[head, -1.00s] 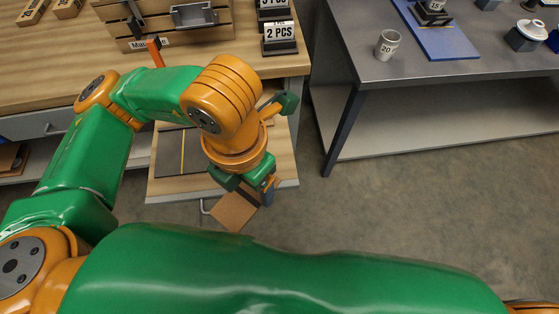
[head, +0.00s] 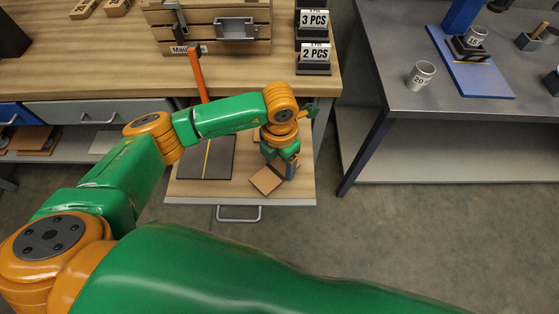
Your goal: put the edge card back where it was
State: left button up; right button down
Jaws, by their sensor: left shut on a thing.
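My left gripper (head: 289,167) points down over the right part of an open drawer (head: 232,187). It is shut on a flat brown card (head: 266,180), which I take to be the edge card. The card sticks out tilted to the lower left of the fingers, and part of it is hidden by the gripper. I cannot tell whether the card touches the drawer floor. A dark mat (head: 222,157) with a yellow line lies in the left part of the drawer, beside the card. My right gripper is not in view.
The wooden bench (head: 110,75) above holds a wooden rack (head: 160,32), an orange upright piece (head: 199,75) and signs reading 3 PCS (head: 313,20) and 2 PCS (head: 315,53). A grey table (head: 385,45) at right carries cups (head: 421,75) and a blue board (head: 482,78). Open floor lies between.

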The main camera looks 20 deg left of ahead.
aim_at(280, 168)
pick_arm(q)
jog(key=shift+f+b, duration=0.45)
jog(key=o, duration=1.4)
jog(key=shift+r, duration=0.1)
jog(key=shift+r+p, duration=0.25)
jog(key=shift+p, duration=0.1)
notch_tip(280, 168, up, 12)
jog(key=shift+r, duration=0.15)
